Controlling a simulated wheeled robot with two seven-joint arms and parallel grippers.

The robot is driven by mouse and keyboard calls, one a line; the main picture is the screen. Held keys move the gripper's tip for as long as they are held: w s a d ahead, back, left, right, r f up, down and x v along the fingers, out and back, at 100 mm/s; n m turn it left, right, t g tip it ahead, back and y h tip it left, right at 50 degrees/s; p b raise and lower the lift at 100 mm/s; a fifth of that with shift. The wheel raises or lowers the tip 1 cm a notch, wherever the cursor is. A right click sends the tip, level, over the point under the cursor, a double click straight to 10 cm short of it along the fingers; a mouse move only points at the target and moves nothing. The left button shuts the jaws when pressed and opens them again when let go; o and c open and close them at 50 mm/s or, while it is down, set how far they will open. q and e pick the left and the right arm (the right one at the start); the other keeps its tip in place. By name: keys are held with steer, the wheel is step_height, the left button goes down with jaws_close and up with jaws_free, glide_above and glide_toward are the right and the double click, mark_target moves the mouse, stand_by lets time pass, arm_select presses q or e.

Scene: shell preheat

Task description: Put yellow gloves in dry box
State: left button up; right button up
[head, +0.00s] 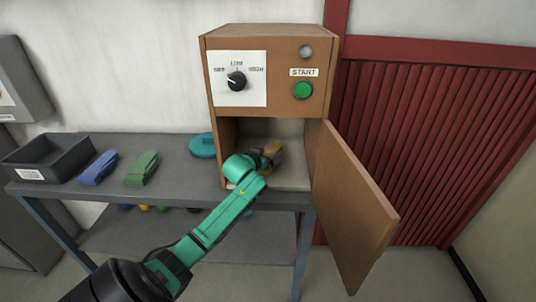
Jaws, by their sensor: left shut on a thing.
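The dry box is a brown cabinet (285,47) on the right end of the grey table, with its door (352,210) swung open to the right. My left arm reaches into its lower compartment. My left gripper (264,158) is inside, shut on the yellow gloves (273,149). The gloves show as a small dull yellow shape beyond the gripper; the fingers partly hide them. I cannot tell whether the gloves touch the compartment floor. My right gripper is not in view.
A dark bin (48,158), blue gloves (99,168) and green gloves (142,168) are on the table (120,198). A teal round thing (202,146) is beside the cabinet. The front has a dial (236,81) and a green START button (302,90). A red slatted panel (440,140) stands behind the door.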

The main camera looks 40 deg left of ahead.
arm_select(q)
steer(key=shift+w, duration=0.1)
steer(key=o, duration=1.4)
steer(key=shift+r, duration=0.1)
steer(key=v, duration=1.2)
